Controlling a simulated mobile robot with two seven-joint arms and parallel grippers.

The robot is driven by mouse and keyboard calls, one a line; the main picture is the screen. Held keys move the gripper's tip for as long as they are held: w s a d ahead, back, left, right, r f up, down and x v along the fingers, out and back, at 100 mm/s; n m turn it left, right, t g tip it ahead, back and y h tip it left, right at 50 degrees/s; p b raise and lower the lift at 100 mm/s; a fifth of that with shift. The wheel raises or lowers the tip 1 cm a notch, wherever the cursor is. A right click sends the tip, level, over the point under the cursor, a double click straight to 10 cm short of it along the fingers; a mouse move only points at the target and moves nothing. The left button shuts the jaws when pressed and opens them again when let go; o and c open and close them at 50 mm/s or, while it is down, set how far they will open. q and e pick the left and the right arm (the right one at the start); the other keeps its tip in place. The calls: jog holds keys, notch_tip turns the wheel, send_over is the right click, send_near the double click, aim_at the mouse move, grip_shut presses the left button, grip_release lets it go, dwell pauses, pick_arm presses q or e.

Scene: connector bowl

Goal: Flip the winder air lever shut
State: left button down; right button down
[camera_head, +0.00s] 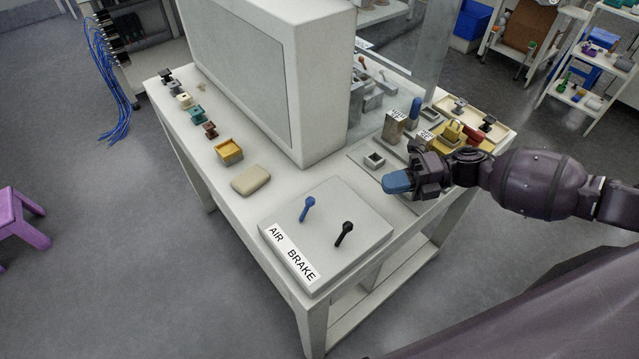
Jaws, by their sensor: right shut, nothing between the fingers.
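A pale control box (336,257) lies at the near corner of the white table, with a label (291,254) reading AIR BRAKE along its left edge. A blue lever (308,208) stands on it on the side of the word AIR, leaning toward the upper right. A black lever (345,233) stands on the side of the word BRAKE, also leaning to the upper right. My right gripper (391,184) has blue fingertips, shut and empty. In the picture it is right of and above the levers, apart from both. My left gripper is not in view.
A large pale machine housing (325,90) stands behind the box. A beige block (251,180), a yellow-orange bin (229,151) and several small coloured parts line the table's left side. Metal fixtures (396,125) and a tray (484,112) of parts lie beyond my right gripper.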

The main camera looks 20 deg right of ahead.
jog(key=p, duration=0.1)
send_near(306, 210)
jog(key=a, duration=0.1)
jog(key=w+a, duration=0.1)
jog(key=a+r, duration=0.1)
jog(key=a, duration=0.1)
jog(key=shift+w, duration=0.35)
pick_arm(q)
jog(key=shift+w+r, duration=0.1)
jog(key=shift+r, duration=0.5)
pick_arm(e)
jog(key=shift+a+f, duration=0.25)
jog(key=shift+a, duration=0.4)
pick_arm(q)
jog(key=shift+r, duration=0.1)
pick_arm(e)
jog(key=shift+w+r, duration=0.1)
jog(key=shift+w, duration=0.05)
